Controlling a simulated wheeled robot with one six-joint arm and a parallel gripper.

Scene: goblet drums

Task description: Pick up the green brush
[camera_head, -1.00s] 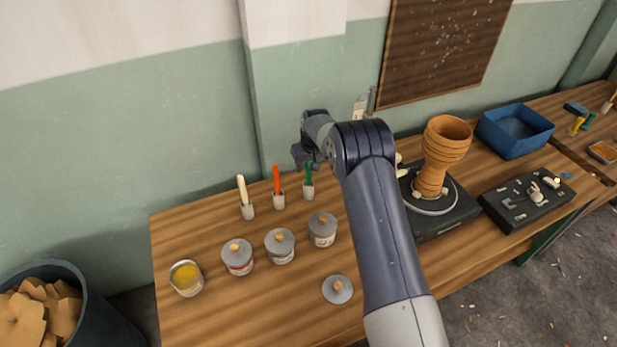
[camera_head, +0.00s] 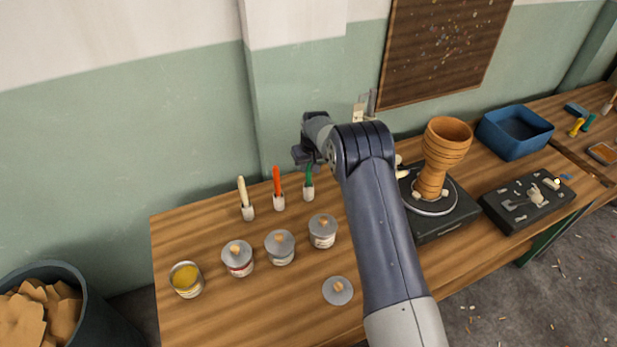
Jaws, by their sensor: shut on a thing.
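The green brush (camera_head: 309,182) stands upright in a small white holder (camera_head: 308,193) at the back of the table, the rightmost of three brushes. My gripper (camera_head: 307,160) is over the top of the green brush, and is shut on its upper end. The gripper and arm partly hide the brush's top. The brush's lower part is still in the holder.
An orange brush (camera_head: 277,182) and a cream brush (camera_head: 242,190) stand in holders to the left. Several lidded cans and an open yellow paint can (camera_head: 186,279) stand in front. A wooden goblet drum (camera_head: 440,150) on a turntable and a blue bin (camera_head: 515,131) are to the right.

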